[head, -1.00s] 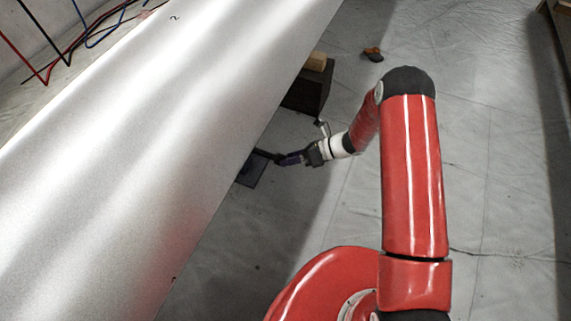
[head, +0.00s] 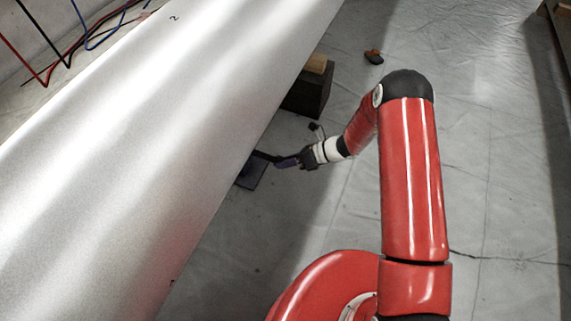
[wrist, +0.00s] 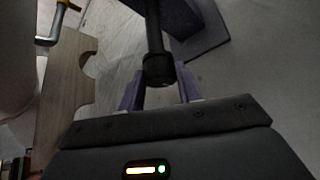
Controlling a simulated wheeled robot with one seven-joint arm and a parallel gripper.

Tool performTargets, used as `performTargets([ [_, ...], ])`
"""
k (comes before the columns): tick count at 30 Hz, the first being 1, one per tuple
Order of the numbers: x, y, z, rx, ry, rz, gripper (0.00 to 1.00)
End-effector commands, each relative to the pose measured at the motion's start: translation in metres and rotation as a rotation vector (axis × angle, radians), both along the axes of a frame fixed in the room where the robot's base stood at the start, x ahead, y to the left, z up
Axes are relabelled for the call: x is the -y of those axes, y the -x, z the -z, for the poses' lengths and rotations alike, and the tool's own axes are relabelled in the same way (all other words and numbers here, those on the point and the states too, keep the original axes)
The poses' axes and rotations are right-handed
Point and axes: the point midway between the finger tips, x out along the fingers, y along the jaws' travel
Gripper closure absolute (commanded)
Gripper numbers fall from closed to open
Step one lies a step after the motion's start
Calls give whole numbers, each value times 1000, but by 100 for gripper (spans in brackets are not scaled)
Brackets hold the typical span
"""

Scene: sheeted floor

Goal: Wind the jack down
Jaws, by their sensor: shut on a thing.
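The jack's dark base plate (head: 251,175) lies on the floor at the edge of the large pale panel, which hides the rest of the jack in the head view. A dark crank handle (head: 264,155) reaches from under the panel to my gripper (head: 287,162). In the wrist view the handle (wrist: 154,35) runs down to a black knob between the purple fingers of my gripper (wrist: 159,88), which is shut on it. The jack's dark body and plate (wrist: 207,42) show behind at the top.
The large pale panel (head: 170,130) slopes over the left. A dark block (head: 309,92) with a wooden piece on top (head: 316,64) stands beyond the gripper. A small orange and dark item (head: 373,57) lies on the sheet. A notched board (wrist: 68,85) is at left. Floor right is clear.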

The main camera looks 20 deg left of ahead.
Motion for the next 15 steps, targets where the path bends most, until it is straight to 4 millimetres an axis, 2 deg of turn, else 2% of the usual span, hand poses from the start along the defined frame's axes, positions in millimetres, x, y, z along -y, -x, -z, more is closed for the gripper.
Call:
performTargets([
  [15, 0, 5, 1, 507, 43, 5, 86],
])
